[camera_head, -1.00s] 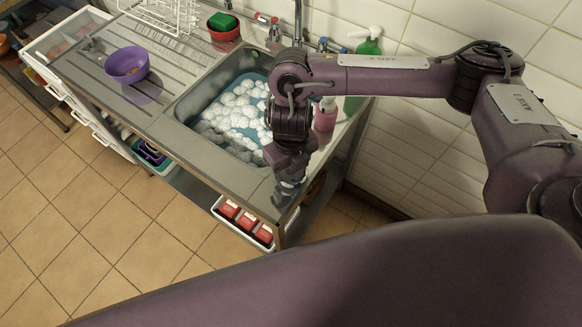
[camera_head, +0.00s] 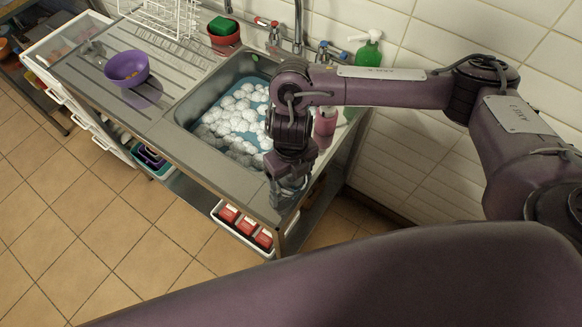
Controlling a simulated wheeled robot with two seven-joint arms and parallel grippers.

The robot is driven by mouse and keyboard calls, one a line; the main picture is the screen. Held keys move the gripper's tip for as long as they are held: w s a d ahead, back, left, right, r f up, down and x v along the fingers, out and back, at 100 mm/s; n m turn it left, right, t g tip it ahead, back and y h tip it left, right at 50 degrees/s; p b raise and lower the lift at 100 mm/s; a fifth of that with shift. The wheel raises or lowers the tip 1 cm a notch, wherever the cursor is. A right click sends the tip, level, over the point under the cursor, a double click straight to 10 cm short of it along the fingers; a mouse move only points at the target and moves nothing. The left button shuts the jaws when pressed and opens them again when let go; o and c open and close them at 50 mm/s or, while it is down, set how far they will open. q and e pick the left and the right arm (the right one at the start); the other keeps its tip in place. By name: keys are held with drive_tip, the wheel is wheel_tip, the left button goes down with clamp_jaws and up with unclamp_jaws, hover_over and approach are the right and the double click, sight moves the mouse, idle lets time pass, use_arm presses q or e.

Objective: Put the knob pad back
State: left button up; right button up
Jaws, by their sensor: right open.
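I cannot make out a knob pad for certain in the head view. My right gripper (camera_head: 286,198) points down over the front right corner of the steel sink counter (camera_head: 215,165), just in front of the basin. Its jaws are open, but the fingertips are small and dark against the counter, so whether anything lies between or under them is hidden. A green sponge-like block (camera_head: 222,25) sits in a red pot (camera_head: 223,42) behind the basin. My left gripper is not in view.
The sink basin (camera_head: 187,108) holds foamy water. A pink bottle (camera_head: 325,122) stands at its right, partly behind my right wrist. A green pump bottle (camera_head: 369,52), taps and a purple bowl (camera_head: 127,68) are on the counter. A white crate (camera_head: 262,250) with red items sits below.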

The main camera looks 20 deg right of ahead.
drive_tip(key=shift+r, duration=0.35)
wheel_tip(320, 180, up, 12)
drive_tip(key=p, duration=0.1)
drive_tip(key=shift+f+p, duration=0.2)
drive_tip(key=shift+p, duration=0.1)
